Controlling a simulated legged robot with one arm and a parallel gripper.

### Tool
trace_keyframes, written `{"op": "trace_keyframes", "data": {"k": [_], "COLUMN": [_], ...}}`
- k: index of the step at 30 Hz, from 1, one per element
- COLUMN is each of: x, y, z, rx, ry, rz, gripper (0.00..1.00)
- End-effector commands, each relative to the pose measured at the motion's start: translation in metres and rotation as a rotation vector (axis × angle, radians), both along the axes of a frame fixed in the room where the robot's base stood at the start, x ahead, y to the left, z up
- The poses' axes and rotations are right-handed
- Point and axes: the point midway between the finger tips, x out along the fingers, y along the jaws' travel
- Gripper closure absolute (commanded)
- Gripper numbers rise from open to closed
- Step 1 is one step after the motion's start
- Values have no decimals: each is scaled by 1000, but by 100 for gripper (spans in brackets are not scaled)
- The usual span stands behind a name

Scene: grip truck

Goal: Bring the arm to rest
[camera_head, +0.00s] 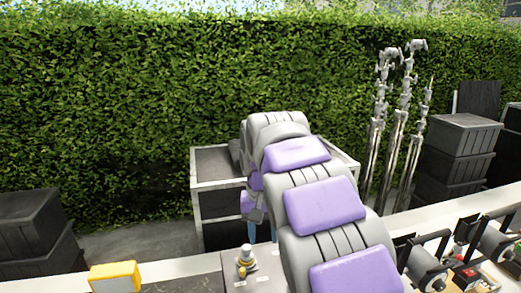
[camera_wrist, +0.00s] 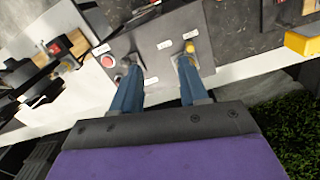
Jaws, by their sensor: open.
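My arm (camera_head: 320,205), grey with purple pads, reaches forward and bends down over the bench. My gripper (camera_wrist: 158,68) is open, with two blue fingers apart and nothing between them. In the head view its blue fingers (camera_head: 262,233) show partly behind the arm, pointing down above a grey control panel (camera_head: 232,279). A small metal lever with a yellow base (camera_head: 245,263) stands on this panel. In the wrist view the lever (camera_wrist: 190,50) appears at the tip of the right finger; I cannot tell whether they touch.
A red button (camera_wrist: 108,61) is near the left finger. A yellow box (camera_head: 115,275) sits left of the panel, and black-handled devices (camera_head: 430,265) stand right. Behind are a white-framed crate (camera_head: 207,203), dark stacked crates (camera_head: 460,150), metal poles (camera_head: 375,145) and a hedge (camera_head: 110,100).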

Motion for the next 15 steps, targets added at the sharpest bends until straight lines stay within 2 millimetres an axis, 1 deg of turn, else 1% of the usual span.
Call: {"op": "trace_keyframes", "data": {"k": [1, 4, 6, 11, 12, 14, 15], "x": [-13, -38, -57, -106, -120, -139, -153], "y": [-13, -38, -53, -83, -90, -99, -104], "z": [-6, -15, -22, -43, -50, -59, -67], "rx": [-3, -7, -8, -11, -10, -8, -6], "ry": [5, 14, 23, 41, 49, 54, 59], "rz": [-17, -43, -59, -88, -93, -98, -101], "gripper": [56, 56, 56, 56, 56, 56, 56]}}
